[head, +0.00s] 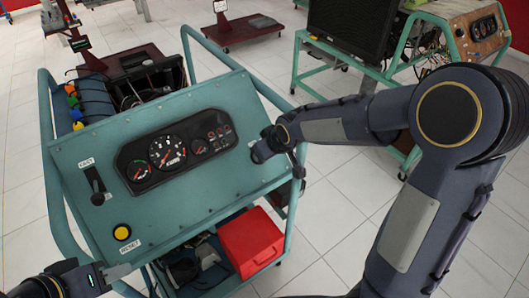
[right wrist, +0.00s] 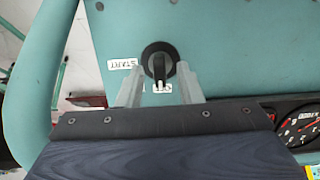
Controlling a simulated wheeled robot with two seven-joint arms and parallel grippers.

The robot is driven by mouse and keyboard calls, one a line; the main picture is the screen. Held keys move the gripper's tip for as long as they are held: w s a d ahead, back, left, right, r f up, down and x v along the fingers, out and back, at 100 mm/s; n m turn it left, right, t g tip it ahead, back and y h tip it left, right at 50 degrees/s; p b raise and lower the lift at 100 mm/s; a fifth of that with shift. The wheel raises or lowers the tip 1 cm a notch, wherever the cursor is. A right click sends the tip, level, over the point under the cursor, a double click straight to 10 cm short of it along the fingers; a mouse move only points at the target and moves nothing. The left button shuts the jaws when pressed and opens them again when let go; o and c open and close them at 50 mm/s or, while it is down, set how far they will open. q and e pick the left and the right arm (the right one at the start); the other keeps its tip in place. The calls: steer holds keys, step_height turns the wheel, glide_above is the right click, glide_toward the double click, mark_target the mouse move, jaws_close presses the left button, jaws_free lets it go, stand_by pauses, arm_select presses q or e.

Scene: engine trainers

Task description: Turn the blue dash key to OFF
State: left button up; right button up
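The teal dash panel (head: 95,150) of the trainer cart faces me in the head view. My right gripper (head: 259,154) is at the panel's right edge and hides the key there. In the right wrist view the key (right wrist: 159,67) is a dark handle on a round black switch, with small white labels beside and below it; I see no blue on it. My right gripper (right wrist: 160,82) is open, one finger on each side of the key's lower part; contact cannot be told. My left gripper (head: 119,271) is at the lower left, below the panel; its finger gap is not clear.
The panel also carries a gauge cluster (head: 175,150), a black lever (head: 95,185) and a yellow button (head: 122,232). A red box (head: 250,242) stands on the cart's lower shelf. Other trainers stand behind; tiled floor is free at right.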

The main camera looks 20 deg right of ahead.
steer(key=v, duration=0.7)
